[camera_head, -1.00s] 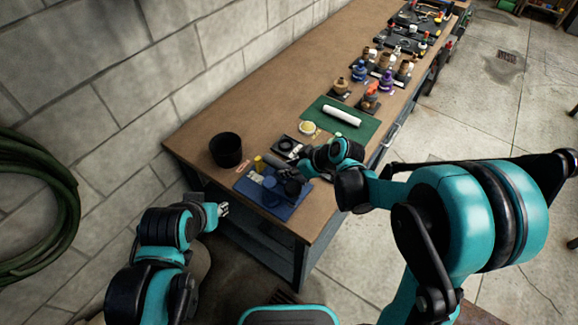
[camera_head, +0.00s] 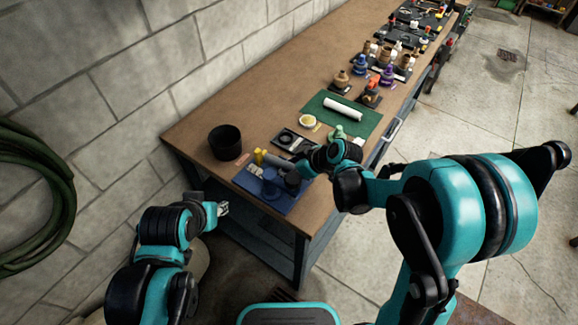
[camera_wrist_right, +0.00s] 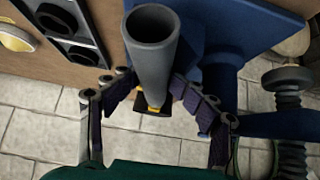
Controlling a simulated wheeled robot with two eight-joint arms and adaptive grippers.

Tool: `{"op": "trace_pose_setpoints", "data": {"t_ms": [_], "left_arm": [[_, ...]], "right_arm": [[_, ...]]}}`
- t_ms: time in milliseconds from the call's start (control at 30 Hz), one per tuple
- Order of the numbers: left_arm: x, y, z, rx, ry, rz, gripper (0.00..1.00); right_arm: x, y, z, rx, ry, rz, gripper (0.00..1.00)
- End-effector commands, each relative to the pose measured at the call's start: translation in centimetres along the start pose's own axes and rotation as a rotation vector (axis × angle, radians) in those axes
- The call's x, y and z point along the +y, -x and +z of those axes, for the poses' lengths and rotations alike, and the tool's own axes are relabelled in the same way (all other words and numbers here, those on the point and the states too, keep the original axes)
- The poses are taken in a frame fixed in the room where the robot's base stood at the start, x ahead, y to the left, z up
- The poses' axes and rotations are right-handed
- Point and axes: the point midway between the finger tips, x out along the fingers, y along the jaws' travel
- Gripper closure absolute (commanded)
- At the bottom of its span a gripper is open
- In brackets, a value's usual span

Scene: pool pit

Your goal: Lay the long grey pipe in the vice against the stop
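The long grey pipe (camera_wrist_right: 152,62) lies between the fingers of my right gripper (camera_wrist_right: 153,88) in the right wrist view, its open end towards the top. The finger pads appear to press on both its sides. In the head view the right gripper (camera_head: 304,161) is over the bench, and the pipe (camera_head: 279,161) reaches left from it towards a yellow part (camera_head: 259,156). Blue vice parts (camera_head: 270,184) stand on a blue board just below the pipe; blue also shows right of it in the wrist view (camera_wrist_right: 226,66). Contact with the stop cannot be told. My left gripper (camera_head: 222,209) is off the bench, its opening unclear.
A black cup (camera_head: 225,142) stands at the bench's left. A black tray with a ring (camera_head: 287,139), a yellow disc (camera_head: 307,120) and a green mat (camera_head: 366,124) with a white roll (camera_head: 343,109) lie beyond. Several fittings crowd the far bench. The bench's left corner is bare.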

Motion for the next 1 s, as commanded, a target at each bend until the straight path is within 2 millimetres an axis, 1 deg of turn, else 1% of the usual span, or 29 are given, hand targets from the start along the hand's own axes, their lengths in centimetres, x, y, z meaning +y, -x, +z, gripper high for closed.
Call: {"op": "trace_pose_setpoints", "data": {"t_ms": [33,900,933,967,1000], "left_arm": [[0.00,-0.19,0.12,0.000,0.000,0.000,0.65],[0.00,-0.02,0.00,0.000,0.000,0.000,0.65],[0.00,-0.02,0.00,0.000,0.000,0.000,0.65],[0.00,-0.02,0.00,0.000,0.000,0.000,0.65],[0.00,-0.01,0.00,0.000,0.000,0.000,0.65]], "right_arm": [[-0.14,-0.16,0.92,-0.020,0.002,-0.003,0.50],[0.14,0.17,0.76,-0.018,-0.002,0.003,0.50],[0.14,0.17,0.76,-0.018,-0.002,0.003,0.39],[0.15,0.17,0.76,-0.018,-0.001,0.003,0.31],[0.15,0.18,0.75,-0.018,-0.001,0.003,0.26]]}}
